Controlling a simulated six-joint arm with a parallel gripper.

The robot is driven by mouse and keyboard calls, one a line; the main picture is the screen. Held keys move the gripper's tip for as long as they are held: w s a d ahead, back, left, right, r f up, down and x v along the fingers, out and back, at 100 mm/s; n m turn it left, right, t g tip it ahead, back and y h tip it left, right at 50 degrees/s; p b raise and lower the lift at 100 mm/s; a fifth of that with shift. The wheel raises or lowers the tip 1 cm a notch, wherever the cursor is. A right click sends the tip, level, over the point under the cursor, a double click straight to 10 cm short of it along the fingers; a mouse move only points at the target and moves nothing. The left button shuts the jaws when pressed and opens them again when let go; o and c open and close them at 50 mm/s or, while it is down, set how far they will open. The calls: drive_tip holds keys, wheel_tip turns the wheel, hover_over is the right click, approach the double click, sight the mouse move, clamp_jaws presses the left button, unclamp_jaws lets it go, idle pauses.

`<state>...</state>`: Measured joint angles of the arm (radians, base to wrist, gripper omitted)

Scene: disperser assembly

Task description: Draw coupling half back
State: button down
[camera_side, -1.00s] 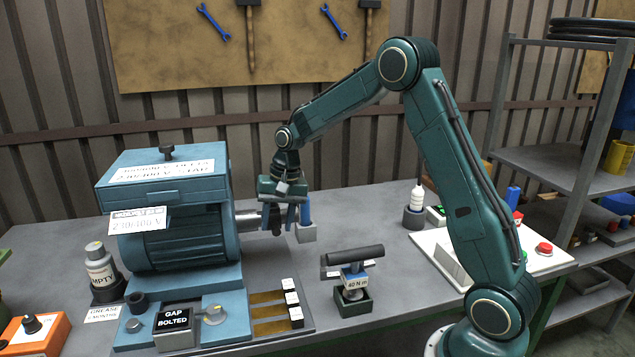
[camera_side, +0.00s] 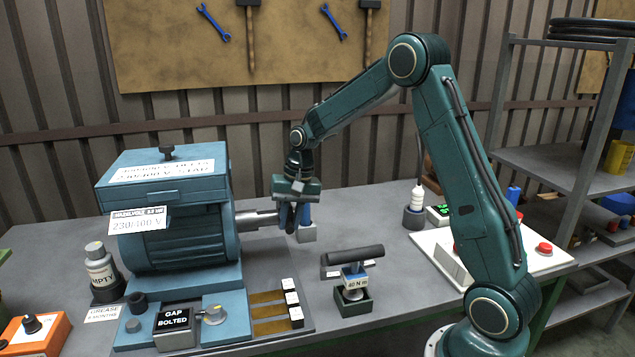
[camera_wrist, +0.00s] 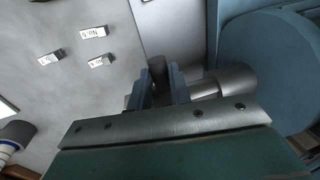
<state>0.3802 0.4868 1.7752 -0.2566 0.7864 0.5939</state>
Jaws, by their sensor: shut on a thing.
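The blue motor (camera_side: 175,222) stands on the bench at the left in the side view. Its grey metal shaft (camera_side: 258,218) points right towards my gripper (camera_side: 293,215). My gripper is shut on the coupling half, a dark round part at the shaft's end, mostly hidden by the fingers in the side view. In the wrist view the coupling half (camera_wrist: 158,70) shows dark between the two blue fingers of my gripper (camera_wrist: 160,85), with the shaft (camera_wrist: 225,82) to its right. I cannot tell whether the coupling half still touches the shaft.
A torque tool marked 40 N m (camera_side: 353,275) stands in a green holder right of the motor. Small labelled blocks (camera_side: 290,298) lie in front. A white panel with a red button (camera_side: 544,249) is at the right.

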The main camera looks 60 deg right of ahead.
drive_tip(key=shift+s+d, duration=0.65)
drive_tip(key=shift+d, duration=0.05)
drive_tip(key=c, duration=1.3)
unclamp_jaws()
drive_tip(key=shift+r, duration=0.1)
wheel_tip(320, 180, up, 13)
drive_tip(key=s+d, duration=0.2)
drive_tip(key=shift+r, duration=0.2)
drive_tip(key=shift+a, duration=0.1)
